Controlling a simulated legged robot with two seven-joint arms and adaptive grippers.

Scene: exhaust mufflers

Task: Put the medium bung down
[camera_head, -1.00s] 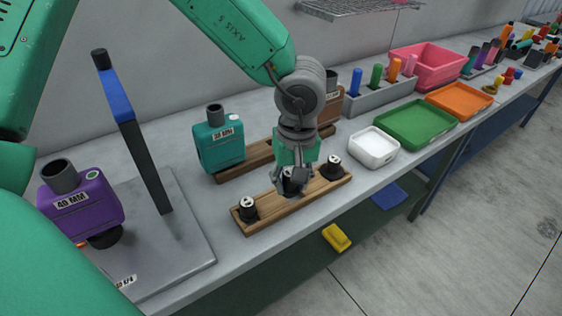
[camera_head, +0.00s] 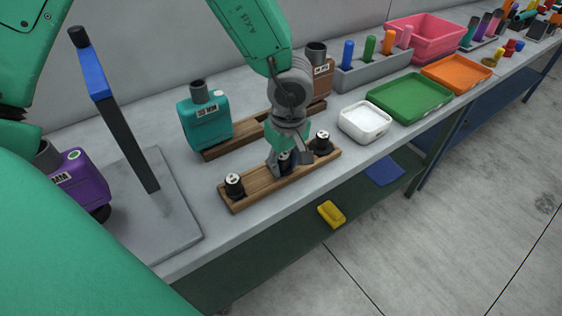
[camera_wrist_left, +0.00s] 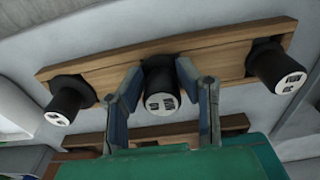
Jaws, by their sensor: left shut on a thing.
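My left gripper (camera_head: 287,168) is shut on the middle black bung (camera_head: 285,158), at the middle of the front wooden board (camera_head: 258,190). In the left wrist view, the gripper's fingers (camera_wrist_left: 163,100) stand on either side of this bung (camera_wrist_left: 159,88), whose pale marked end faces the camera. The bung stands at the board (camera_wrist_left: 215,48); whether it is fully seated is hidden. Two other black bungs stand on the board, one near its left end (camera_head: 234,186) and one near its right end (camera_head: 322,143). My right gripper is out of view.
A teal muffler (camera_head: 206,118) and a brown one (camera_head: 318,75) stand on a board behind. A purple muffler (camera_head: 78,180) and a blue-topped post (camera_head: 118,120) are at left. A white tray (camera_head: 364,121) and green tray (camera_head: 409,97) lie to the right.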

